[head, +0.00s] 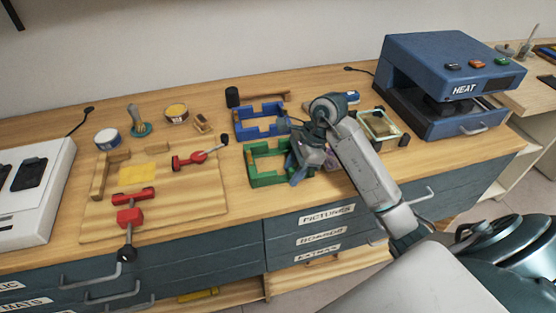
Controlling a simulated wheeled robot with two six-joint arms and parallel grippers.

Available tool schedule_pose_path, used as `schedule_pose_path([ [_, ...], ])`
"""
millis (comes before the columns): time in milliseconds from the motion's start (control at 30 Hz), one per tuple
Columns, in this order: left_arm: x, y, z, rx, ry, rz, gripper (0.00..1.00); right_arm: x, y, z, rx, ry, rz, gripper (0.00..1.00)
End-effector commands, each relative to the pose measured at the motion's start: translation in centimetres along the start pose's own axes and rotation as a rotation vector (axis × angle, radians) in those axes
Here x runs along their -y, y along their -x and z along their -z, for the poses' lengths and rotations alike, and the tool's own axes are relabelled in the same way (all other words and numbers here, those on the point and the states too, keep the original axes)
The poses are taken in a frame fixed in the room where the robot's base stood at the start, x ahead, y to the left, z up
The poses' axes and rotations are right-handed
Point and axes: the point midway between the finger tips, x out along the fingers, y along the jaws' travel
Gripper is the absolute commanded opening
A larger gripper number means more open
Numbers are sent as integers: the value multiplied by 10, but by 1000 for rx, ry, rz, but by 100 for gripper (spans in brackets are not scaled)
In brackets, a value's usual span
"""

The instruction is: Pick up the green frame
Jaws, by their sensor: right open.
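The green frame (256,181) lies flat on the wooden worktop in the head view, near the front edge, left of my right gripper. It has notched, raised sides. My right gripper (294,174) is open at the frame's right side, and my gripper and wrist hide part of that side. I cannot tell whether the fingers touch it. A blue frame (241,124) of similar shape lies just behind the green one. My left gripper is not in view.
A wooden board (193,205) with red clamps (130,216) is at the left. A blue heat press (440,80) stands at the back right. A small glass-topped tray (379,124) lies right of my wrist. Drawers (325,240) with handles are below the front edge.

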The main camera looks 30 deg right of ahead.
Motion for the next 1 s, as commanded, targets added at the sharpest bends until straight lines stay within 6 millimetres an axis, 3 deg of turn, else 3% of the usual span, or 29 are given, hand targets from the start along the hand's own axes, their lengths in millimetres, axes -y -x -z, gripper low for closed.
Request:
schedule_pose_path([
  [100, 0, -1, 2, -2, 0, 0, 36, 0, 0, 0, 0, 0, 0, 39],
  [300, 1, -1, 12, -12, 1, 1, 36, 0, 0, 0, 0, 0, 1, 0],
  [667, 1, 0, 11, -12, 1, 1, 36, 0, 3, -1, 0, 0, 2, 0],
  [867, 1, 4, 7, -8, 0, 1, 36, 1, 18, -7, 1, 1, 5, 0],
  [1000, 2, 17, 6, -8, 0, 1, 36, 0, 31, -13, 1, 0, 2, 0],
])
